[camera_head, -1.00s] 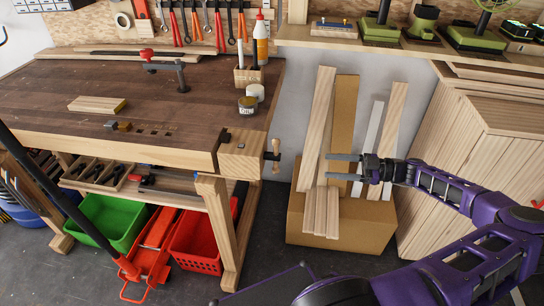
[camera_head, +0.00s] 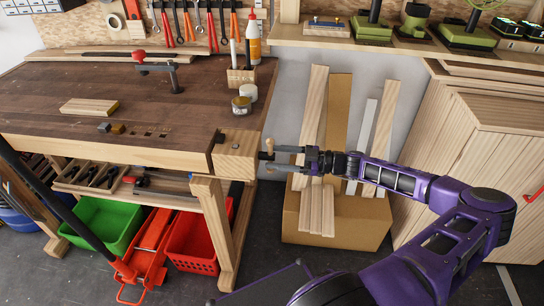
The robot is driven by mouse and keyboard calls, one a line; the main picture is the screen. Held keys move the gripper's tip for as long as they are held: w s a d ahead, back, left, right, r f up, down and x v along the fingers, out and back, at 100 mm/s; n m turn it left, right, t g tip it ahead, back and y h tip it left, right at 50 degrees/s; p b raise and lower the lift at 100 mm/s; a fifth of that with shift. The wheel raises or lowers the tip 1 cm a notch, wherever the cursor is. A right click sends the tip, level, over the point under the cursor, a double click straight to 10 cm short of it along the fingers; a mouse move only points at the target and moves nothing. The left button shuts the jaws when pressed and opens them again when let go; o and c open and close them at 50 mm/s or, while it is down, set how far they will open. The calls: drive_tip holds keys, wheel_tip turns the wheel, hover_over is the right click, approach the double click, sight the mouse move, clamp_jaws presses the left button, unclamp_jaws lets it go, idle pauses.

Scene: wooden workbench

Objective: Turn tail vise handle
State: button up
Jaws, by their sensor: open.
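The tail vise (camera_head: 236,157) is a pale wooden block at the right front corner of the workbench. Its small handle (camera_head: 269,146) sticks out on the block's right side, with its light wooden end showing. My gripper (camera_head: 271,158) is open, with two grey fingers pointing left at the handle. The upper fingertip is beside the handle's upper part and the lower fingertip reaches below it. The fingers partly cover the handle, and I cannot tell whether they touch it.
The workbench (camera_head: 70,90) carries a wood block (camera_head: 89,106), a clamp (camera_head: 160,68) and tins (camera_head: 241,105). Planks (camera_head: 314,105) lean behind my gripper in a cardboard box (camera_head: 337,228). Green (camera_head: 105,225) and red (camera_head: 190,245) bins stand below the bench.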

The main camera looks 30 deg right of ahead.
drive_tip(key=shift+w+a, duration=0.4)
drive_tip(key=shift+a, duration=0.2)
clamp_jaws()
